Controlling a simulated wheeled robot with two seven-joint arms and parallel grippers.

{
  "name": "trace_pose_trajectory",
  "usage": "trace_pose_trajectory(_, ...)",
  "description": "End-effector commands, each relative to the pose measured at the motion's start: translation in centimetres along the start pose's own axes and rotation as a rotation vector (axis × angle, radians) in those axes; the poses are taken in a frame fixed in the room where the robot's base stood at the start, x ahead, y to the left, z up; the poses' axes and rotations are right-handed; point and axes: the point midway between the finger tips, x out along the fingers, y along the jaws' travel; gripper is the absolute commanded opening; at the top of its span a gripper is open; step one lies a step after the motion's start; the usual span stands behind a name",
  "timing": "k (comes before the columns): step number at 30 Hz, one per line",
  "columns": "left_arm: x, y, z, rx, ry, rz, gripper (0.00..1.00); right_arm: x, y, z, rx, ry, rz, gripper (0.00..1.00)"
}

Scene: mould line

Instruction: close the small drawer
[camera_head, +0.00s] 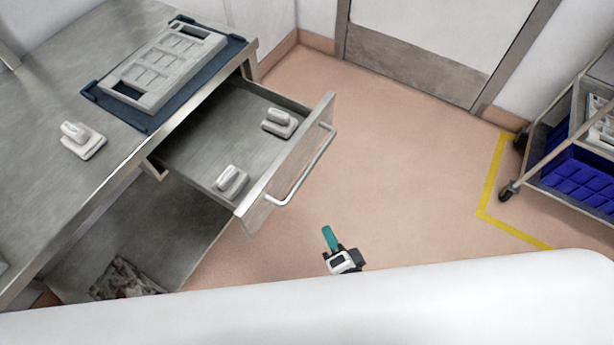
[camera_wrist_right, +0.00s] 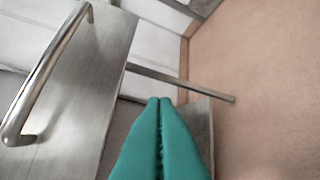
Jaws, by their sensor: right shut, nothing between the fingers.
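The small drawer (camera_head: 215,150) is pulled out of the steel workbench at the left. Its front panel (camera_head: 290,165) faces right and carries a bar handle (camera_head: 305,175). Two pale blocks, one nearer (camera_head: 232,181) and one farther (camera_head: 279,122), sit in it. My right gripper (camera_head: 328,232), with teal fingers, is right of and nearer than the drawer front, apart from it. The right wrist view shows the fingers (camera_wrist_right: 157,103) shut and empty, with the handle (camera_wrist_right: 45,75) and front panel (camera_wrist_right: 95,80) to their left. My left gripper does not show.
The workbench top (camera_head: 40,100) bears a blue mat (camera_head: 240,42) with a grey mould tray (camera_head: 165,65) and another pale block (camera_head: 82,140). A wheeled cart with blue crates (camera_head: 575,175) stands at the right. The floor (camera_head: 400,170) between is clear.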

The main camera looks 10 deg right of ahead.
Motion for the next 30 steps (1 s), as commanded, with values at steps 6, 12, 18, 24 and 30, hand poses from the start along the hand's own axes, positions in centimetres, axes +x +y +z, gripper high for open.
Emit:
trace_pose_trajectory(6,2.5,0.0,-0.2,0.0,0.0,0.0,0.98,-0.8,6.9,3.2,0.302,-0.135,0.199,0.0)
trace_pose_trajectory(12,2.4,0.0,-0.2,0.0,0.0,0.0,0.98,-0.5,8.7,4.2,0.362,-0.159,0.238,0.0)
trace_pose_trajectory(18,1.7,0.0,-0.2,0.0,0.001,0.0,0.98,2.8,9.5,4.9,0.359,-0.158,0.238,0.0)
trace_pose_trajectory(24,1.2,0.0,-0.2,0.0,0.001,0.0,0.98,7.0,10.3,5.7,0.357,-0.157,0.236,0.0)
trace_pose_trajectory(30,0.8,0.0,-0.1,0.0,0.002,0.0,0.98,10.0,11.3,5.0,0.358,-0.156,0.234,0.0)
